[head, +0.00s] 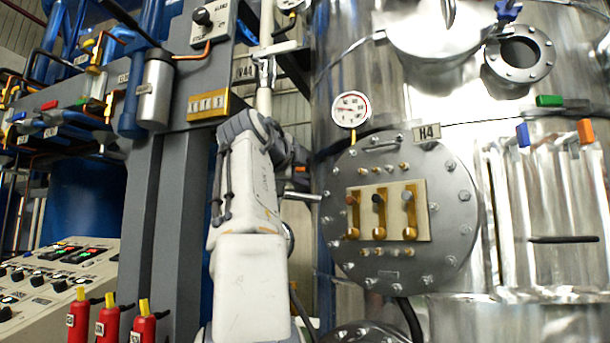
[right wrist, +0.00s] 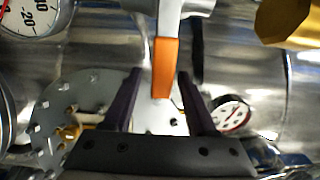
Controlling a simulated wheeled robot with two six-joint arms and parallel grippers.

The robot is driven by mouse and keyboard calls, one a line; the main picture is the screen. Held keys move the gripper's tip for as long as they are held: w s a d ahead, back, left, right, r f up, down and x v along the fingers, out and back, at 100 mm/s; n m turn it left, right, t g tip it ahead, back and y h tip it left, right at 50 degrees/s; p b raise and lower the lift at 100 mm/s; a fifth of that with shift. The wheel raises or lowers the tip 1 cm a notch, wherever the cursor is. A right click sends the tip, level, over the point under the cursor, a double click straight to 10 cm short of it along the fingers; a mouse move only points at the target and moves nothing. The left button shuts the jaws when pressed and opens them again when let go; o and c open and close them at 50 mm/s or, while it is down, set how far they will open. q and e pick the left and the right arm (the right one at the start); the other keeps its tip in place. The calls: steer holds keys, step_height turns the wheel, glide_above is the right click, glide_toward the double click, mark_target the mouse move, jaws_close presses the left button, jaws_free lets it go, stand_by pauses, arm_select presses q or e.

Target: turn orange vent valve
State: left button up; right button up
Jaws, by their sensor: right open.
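The orange vent valve handle (right wrist: 165,68) hangs from a silver valve body (right wrist: 185,7) at the top of the right wrist view. Its free end reaches between the two dark fingers of my right gripper (right wrist: 158,92). The fingers are open, with a visible gap on each side of the handle. In the head view my white right arm rises in the middle, and the dark right gripper (head: 299,156) is partly hidden behind it, left of the round flange. A small orange patch shows beside that gripper. My left gripper is not in view.
The steel vessel carries a round bolted flange (head: 400,215) and a pressure gauge (head: 350,108) close to the right of my right gripper. Another orange handle (head: 586,131) sits at the far right. Grey columns and a control panel (head: 50,270) stand on the left.

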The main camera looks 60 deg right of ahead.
steer(key=s+a+b, duration=0.1)
steer(key=a+b, duration=0.1)
steer(key=a, duration=0.6)
steer(key=shift+s, duration=0.15)
